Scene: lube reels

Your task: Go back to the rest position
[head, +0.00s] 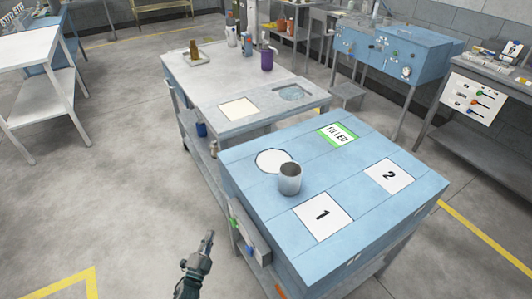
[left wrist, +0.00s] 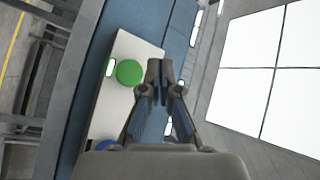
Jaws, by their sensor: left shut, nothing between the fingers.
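My left gripper (head: 208,240) is low in the head view, over the floor to the left of the blue workbench. Its fingers are together and hold nothing. In the left wrist view its fingertips (left wrist: 161,72) are closed in front of a pale control panel with a green button (left wrist: 130,72). My right gripper is not in either view. A grey metal cup (head: 290,179) stands upright on the blue workbench (head: 260,205), at the edge of a white round mark (head: 270,160).
White squares marked 1 (head: 322,216) and 2 (head: 390,176) and a FILLED label (head: 337,134) lie on the blue top. A grey table (head: 190,85) with a purple mug (head: 267,58) stands behind. The floor (head: 90,190) at left is clear.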

